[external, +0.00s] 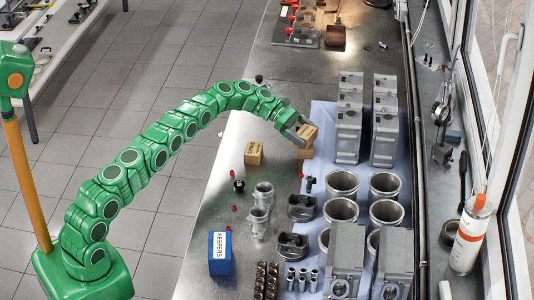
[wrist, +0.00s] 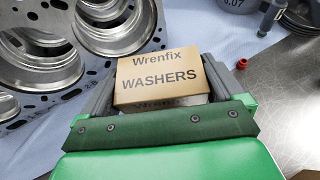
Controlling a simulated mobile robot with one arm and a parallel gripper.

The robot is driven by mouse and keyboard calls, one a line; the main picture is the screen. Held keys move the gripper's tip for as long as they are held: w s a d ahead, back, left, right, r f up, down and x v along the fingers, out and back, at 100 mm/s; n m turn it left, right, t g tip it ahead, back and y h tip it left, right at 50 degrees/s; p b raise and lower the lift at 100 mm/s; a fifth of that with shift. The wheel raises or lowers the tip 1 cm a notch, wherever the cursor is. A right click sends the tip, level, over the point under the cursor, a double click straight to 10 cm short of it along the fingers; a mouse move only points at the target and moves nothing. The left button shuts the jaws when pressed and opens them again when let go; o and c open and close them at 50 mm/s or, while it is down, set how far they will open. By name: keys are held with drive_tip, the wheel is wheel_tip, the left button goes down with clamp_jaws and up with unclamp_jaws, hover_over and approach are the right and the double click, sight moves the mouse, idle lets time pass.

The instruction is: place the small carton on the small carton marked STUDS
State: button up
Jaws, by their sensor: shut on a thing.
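My gripper (external: 296,130) is shut on a small tan carton (external: 309,136) over the bench, near the edge of the blue cloth. In the wrist view the carton (wrist: 160,80) reads "Wrenfix WASHERS" and sits between the two fingers (wrist: 161,95). Another small tan carton (external: 254,153) stands on the bare metal bench, left of my gripper and apart from it. Its marking is too small to read. I cannot tell whether the held carton touches anything below it.
Grey engine blocks (external: 348,125) and metal cylinders (external: 341,184) stand on the blue cloth (external: 322,117) to the right. A blue KEEPERS box (external: 220,262), small red parts (external: 300,175) and pistons (external: 302,207) lie nearer. Bare bench surrounds the free carton.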

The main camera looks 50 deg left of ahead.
drive_tip(key=shift+f, duration=0.2)
drive_tip(key=o, duration=0.9)
drive_tip(key=shift+c, duration=0.2)
drive_tip(key=shift+r, duration=0.2)
drive_tip(key=v, duration=1.2)
drive_tip(key=shift+d, duration=0.1)
drive_tip(key=shift+c, duration=0.5)
